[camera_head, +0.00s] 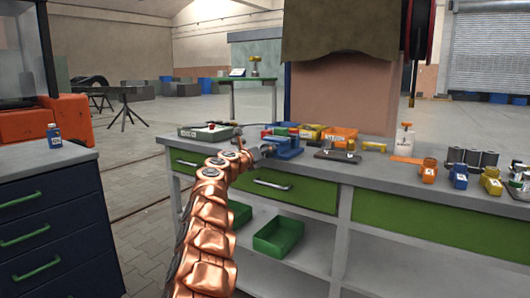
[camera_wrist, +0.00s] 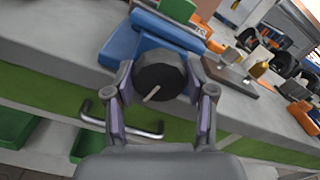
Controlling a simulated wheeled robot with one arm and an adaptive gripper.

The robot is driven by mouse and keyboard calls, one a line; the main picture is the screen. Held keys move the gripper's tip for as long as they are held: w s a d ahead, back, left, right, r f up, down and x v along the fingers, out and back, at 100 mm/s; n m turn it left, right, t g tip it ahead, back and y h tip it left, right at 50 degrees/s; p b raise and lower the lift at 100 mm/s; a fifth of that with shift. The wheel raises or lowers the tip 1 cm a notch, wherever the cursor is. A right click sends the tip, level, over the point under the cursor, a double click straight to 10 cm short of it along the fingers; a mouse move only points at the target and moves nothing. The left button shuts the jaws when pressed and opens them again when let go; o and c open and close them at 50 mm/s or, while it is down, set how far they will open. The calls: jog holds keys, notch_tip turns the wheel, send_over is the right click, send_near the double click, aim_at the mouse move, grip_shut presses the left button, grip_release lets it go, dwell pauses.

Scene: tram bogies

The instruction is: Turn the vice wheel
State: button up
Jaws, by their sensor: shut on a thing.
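The blue vice (camera_head: 289,148) sits at the front edge of the grey workbench. It also shows in the wrist view (camera_wrist: 150,40), at the top. Its wheel (camera_wrist: 163,78) is a dark round disc facing me, with a thin pale bar slanting out from its lower part. My gripper (camera_wrist: 160,88) has one finger on each side of the wheel and is shut on it. In the head view my copper-coloured arm reaches up to the bench, and my gripper (camera_head: 258,151) is at the vice's front. It hides the wheel there.
The bench top (camera_head: 340,172) carries an orange bin (camera_head: 340,134), a white bottle (camera_head: 404,140) and several small coloured parts at the right. A drawer handle (camera_wrist: 125,127) sticks out below the wheel. Green bins (camera_head: 278,238) lie on the lower shelf. A dark drawer cabinet (camera_head: 50,220) stands left.

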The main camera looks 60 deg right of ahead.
jog(key=o, duration=1.2)
jog(key=shift+c, duration=0.2)
jog(key=shift+a, duration=0.15)
jog(key=a, duration=0.3)
jog(key=a+f, duration=0.1)
jog(key=a, duration=0.1)
jog(key=shift+s+a, duration=0.2)
jog(key=shift+s, duration=0.05)
jog(key=shift+a, duration=0.15)
jog(key=shift+a+r, duration=0.5)
jog(key=shift+a, duration=0.25)
